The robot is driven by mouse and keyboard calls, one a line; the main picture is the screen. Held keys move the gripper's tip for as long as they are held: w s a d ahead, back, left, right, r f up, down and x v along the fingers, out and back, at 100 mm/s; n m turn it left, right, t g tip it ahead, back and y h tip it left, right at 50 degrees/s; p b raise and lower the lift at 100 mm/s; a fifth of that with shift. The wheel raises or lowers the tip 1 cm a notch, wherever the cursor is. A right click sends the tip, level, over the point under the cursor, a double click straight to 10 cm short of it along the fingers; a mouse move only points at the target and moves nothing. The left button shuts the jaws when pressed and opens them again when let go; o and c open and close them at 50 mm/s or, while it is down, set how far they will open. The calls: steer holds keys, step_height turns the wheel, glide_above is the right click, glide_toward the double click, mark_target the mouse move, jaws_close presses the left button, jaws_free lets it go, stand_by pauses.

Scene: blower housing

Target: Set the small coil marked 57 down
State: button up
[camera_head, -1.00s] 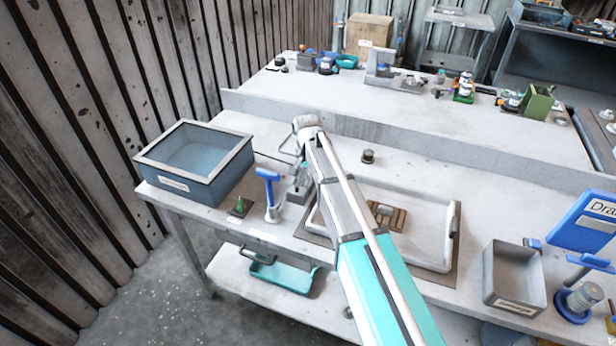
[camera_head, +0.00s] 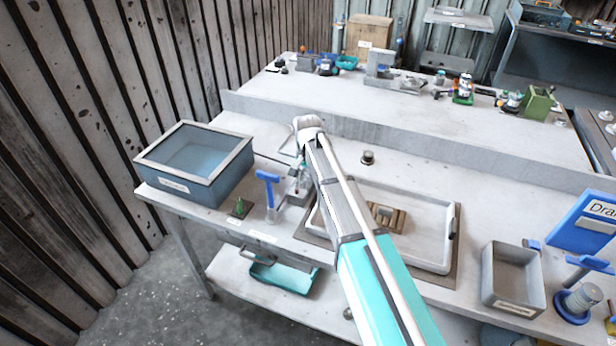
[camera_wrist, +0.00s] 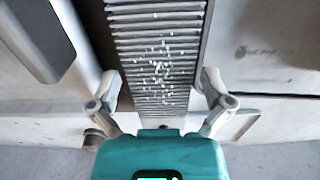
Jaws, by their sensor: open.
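My gripper (camera_head: 299,172) hangs at the end of my arm, over the left part of the front bench, partly hidden behind the arm. In the wrist view its two fingers stand wide apart (camera_wrist: 160,88), with nothing clasped between the tips. A ribbed grey strip (camera_wrist: 158,45) with pale specks lies in line with the gap between them. I cannot make out a coil marked 57 in either view. A small dark round piece (camera_head: 368,157) stands on the bench right of the gripper; no number is readable on it.
A white tray (camera_head: 434,255) lies right of the gripper. A grey box (camera_head: 514,307) stands farther right. The raised back shelf holds several small parts.

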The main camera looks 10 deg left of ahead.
mark_target(307, 176)
step_height(307, 176, up, 12)
steer(key=p, duration=1.1)
steer(key=shift+f, duration=0.15)
stand_by(0.6)
steer(key=s+d+n, duration=0.1)
steer(key=s+d, duration=0.9)
steer(key=d, duration=0.3)
steer(key=s+d+n, duration=0.2)
steer(key=s+d, duration=0.9)
steer(key=d, duration=0.1)
steer(key=shift+d, duration=0.4)
steer(key=shift+w, duration=0.15)
